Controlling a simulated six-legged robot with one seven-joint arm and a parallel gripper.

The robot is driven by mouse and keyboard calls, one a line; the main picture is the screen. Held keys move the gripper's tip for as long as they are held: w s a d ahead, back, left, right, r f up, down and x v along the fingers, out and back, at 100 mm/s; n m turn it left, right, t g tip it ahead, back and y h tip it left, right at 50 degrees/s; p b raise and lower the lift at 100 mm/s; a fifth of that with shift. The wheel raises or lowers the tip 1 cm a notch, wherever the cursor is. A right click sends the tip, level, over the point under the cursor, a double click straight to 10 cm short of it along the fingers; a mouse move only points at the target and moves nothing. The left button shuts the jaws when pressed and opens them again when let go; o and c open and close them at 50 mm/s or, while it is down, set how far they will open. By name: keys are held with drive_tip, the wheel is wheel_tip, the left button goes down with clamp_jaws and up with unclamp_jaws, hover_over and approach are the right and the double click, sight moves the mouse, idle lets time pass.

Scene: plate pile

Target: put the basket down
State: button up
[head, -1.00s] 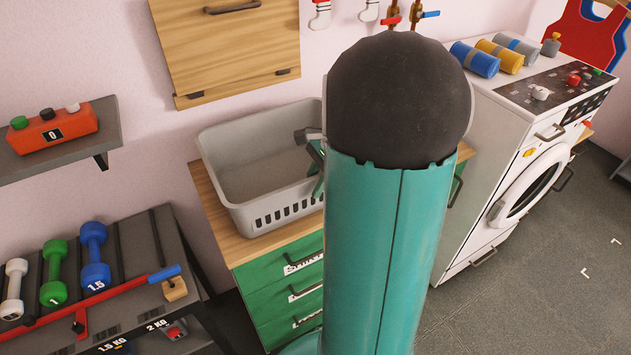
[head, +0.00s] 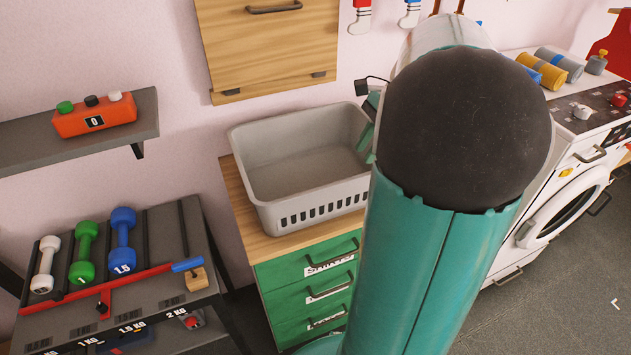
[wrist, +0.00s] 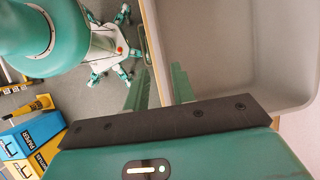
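The grey plastic basket (head: 300,212) stands upright and empty on the wooden top (head: 246,215) of a green drawer cabinet. Its slotted front wall faces me. My gripper (head: 368,132) is at the basket's right end, largely hidden behind my arm in the head view. In the wrist view, the two green fingers of my gripper (wrist: 158,88) stand apart, one on each side of the basket's rim, with a gap visible between them. The basket's inside (wrist: 220,50) fills the upper right there.
A washing machine (head: 575,190) with cans on top stands right of the cabinet. A wooden wall cabinet (head: 265,50) hangs above the basket.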

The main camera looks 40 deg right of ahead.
drive_tip(key=s+a+n+t+h, duration=0.1)
drive_tip(key=s+a+n+h, duration=0.1)
drive_tip(key=a+n, duration=0.8)
drive_tip(key=s+a+r+n+t+h, duration=0.1)
drive_tip(key=s+a+n+t+h, duration=0.1)
drive_tip(key=a+n, duration=0.8)
drive_tip(key=s+a, duration=0.1)
drive_tip(key=a, duration=0.8)
drive_tip(key=shift+s+a+n+t, duration=0.2)
drive_tip(key=shift+s+n+t, duration=0.1)
drive_tip(key=shift+s, duration=0.05)
drive_tip(key=shift+d+r, duration=0.1)
drive_tip(key=shift+d, duration=0.05)
